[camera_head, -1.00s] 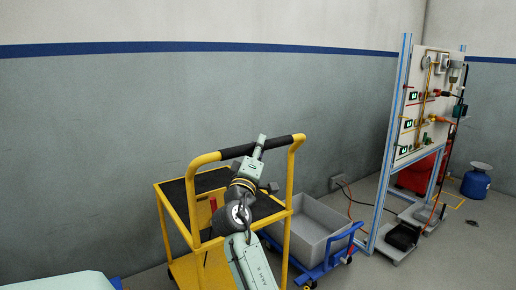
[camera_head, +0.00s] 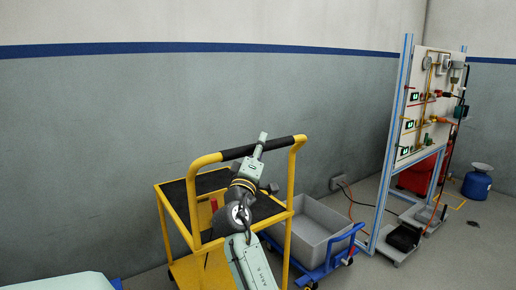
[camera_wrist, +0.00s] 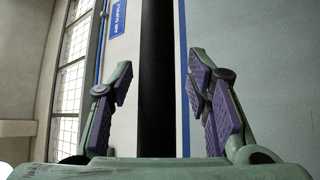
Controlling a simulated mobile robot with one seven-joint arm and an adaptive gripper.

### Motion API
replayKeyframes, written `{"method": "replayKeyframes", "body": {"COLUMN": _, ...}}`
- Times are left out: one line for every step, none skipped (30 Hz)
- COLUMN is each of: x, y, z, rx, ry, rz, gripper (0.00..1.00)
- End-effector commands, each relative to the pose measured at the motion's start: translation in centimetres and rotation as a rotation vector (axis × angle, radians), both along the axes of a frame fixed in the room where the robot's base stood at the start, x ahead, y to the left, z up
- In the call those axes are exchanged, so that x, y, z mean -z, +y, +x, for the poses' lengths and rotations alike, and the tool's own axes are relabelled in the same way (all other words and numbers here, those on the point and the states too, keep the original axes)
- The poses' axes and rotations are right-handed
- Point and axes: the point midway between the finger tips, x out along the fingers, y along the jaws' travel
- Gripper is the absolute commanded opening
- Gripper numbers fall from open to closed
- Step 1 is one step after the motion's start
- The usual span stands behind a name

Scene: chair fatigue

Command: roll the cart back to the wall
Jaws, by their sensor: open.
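A yellow cart (camera_head: 162,215) with black shelves stands near the wall in the head view. Its raised push handle has a black grip (camera_head: 232,153) across the top. My arm reaches up in front of the cart, and its end lies close to the grip. In the wrist view my gripper (camera_wrist: 165,100) is open, with one finger on each side of a dark vertical bar (camera_wrist: 155,75), which looks like the grip. A gap shows between the bar and both fingers. The wall (camera_head: 110,120) with its blue stripe is behind the cart.
A grey bin on a blue dolly (camera_head: 315,228) stands just right of the cart. A panel stand (camera_head: 392,140) with gauges and hoses is farther right. A blue canister (camera_head: 477,184) is at the far right. A pale surface (camera_head: 60,282) shows at lower left.

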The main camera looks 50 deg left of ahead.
Motion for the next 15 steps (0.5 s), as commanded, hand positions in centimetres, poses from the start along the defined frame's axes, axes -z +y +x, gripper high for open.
{"method": "replayKeyframes", "body": {"x": 0.0, "y": 0.0, "z": 0.0, "rx": 0.0, "ry": 0.0, "rz": 0.0, "gripper": 0.45}}
{"method": "replayKeyframes", "body": {"x": 0.0, "y": 0.0, "z": 0.0, "rx": 0.001, "ry": 0.001, "rz": 0.0, "gripper": 0.45}}
{"method": "replayKeyframes", "body": {"x": 0.0, "y": 0.0, "z": 0.0, "rx": 0.001, "ry": 0.001, "rz": 0.0, "gripper": 0.45}}
{"method": "replayKeyframes", "body": {"x": 0.1, "y": -0.1, "z": -0.1, "rx": 0.001, "ry": 0.001, "rz": 0.0, "gripper": 0.45}}
{"method": "replayKeyframes", "body": {"x": 0.1, "y": -0.1, "z": -0.2, "rx": 0.0, "ry": 0.0, "rz": 0.0, "gripper": 0.45}}
{"method": "replayKeyframes", "body": {"x": 0.3, "y": -0.3, "z": -0.4, "rx": 0.0, "ry": 0.001, "rz": 0.001, "gripper": 0.45}}
{"method": "replayKeyframes", "body": {"x": 0.4, "y": -0.4, "z": -0.6, "rx": -0.001, "ry": 0.001, "rz": 0.0, "gripper": 0.45}}
{"method": "replayKeyframes", "body": {"x": 0.6, "y": -0.6, "z": -0.9, "rx": 0.0, "ry": 0.001, "rz": -0.001, "gripper": 0.45}}
{"method": "replayKeyframes", "body": {"x": 0.8, "y": -1.0, "z": -1.3, "rx": -0.001, "ry": 0.001, "rz": 0.0, "gripper": 0.45}}
{"method": "replayKeyframes", "body": {"x": 1.1, "y": -1.2, "z": -1.7, "rx": 0.0, "ry": 0.002, "rz": -0.001, "gripper": 0.45}}
{"method": "replayKeyframes", "body": {"x": 1.3, "y": -1.6, "z": -2.2, "rx": -0.002, "ry": 0.002, "rz": 0.0, "gripper": 0.45}}
{"method": "replayKeyframes", "body": {"x": 1.6, "y": -2.0, "z": -2.8, "rx": -0.003, "ry": 0.002, "rz": 0.001, "gripper": 0.45}}
{"method": "replayKeyframes", "body": {"x": 2.0, "y": -2.3, "z": -3.4, "rx": -0.003, "ry": 0.002, "rz": -0.001, "gripper": 0.45}}
{"method": "replayKeyframes", "body": {"x": 2.2, "y": -2.7, "z": -3.9, "rx": -0.002, "ry": 0.002, "rz": 0.0, "gripper": 0.45}}
{"method": "replayKeyframes", "body": {"x": 2.5, "y": -3.2, "z": -4.5, "rx": -0.002, "ry": 0.002, "rz": 0.0, "gripper": 0.45}}
